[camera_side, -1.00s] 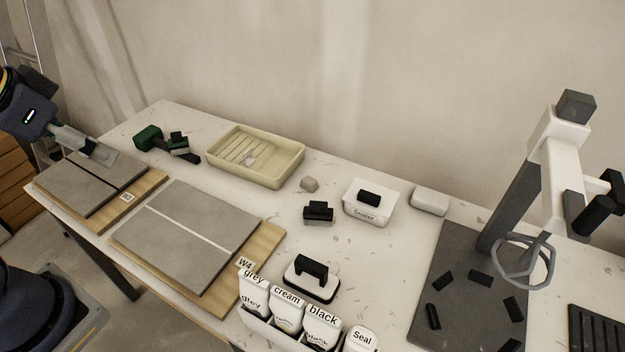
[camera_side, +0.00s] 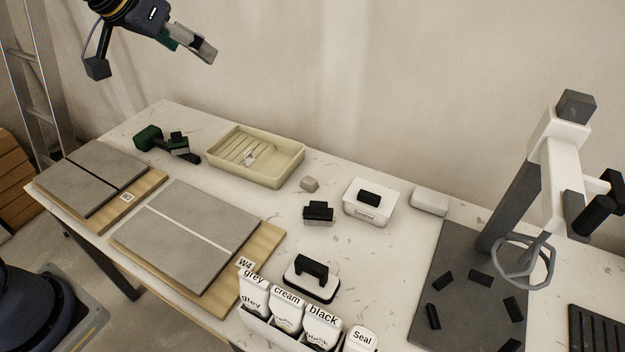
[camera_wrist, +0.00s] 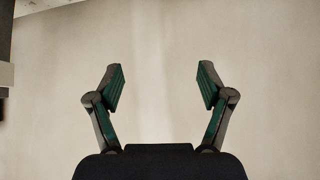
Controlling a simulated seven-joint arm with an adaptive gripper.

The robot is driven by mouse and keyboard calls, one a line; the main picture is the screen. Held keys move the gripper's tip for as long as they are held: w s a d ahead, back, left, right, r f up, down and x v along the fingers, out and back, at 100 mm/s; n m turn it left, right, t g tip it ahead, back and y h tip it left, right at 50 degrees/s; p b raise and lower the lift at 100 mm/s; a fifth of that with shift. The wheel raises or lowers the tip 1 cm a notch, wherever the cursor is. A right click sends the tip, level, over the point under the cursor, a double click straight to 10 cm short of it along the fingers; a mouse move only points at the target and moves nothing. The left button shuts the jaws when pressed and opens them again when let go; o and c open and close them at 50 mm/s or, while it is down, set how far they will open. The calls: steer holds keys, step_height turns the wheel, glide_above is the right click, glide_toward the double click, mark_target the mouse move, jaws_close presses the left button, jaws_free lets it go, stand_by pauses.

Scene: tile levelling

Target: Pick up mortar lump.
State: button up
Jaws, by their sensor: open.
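The mortar lump (camera_side: 310,184) is probably the small beige-grey block lying on the white table, just right of the cream tray. My gripper (camera_side: 200,52) is high at the upper left of the side view, in front of the wall and far from the lump. In the wrist view my gripper (camera_wrist: 160,85) has its two green-padded fingers spread wide, with nothing between them. Only the plain wall shows behind them, so the lump is not in the wrist view.
A cream tray (camera_side: 292,168) stands left of the lump. Grey tiles on boards (camera_side: 268,236) lie at the left. A white stand (camera_side: 561,180) rises at the right.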

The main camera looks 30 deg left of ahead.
steer(key=w+d+f, duration=0.3)
steer(key=w+f, duration=0.3)
steer(key=w, duration=0.4)
steer(key=m+g+h, duration=0.1)
steer(key=m+g, duration=0.1)
steer(key=g, duration=0.2)
glide_above(308, 180)
steer(key=s+a, duration=0.1)
steer(key=s, duration=0.2)
steer(key=f, duration=3.2)
steer(key=shift+w, duration=0.25)
steer(key=x, duration=0.5)
steer(key=shift+w+d+f, duration=0.15)
steer(key=shift+d+f, duration=0.05)
steer(key=shift+d, duration=0.1)
steer(key=shift+c, duration=0.2)
steer(key=c, duration=1.3)
steer(key=shift+o, duration=0.2)
steer(key=shift+r, duration=0.15)
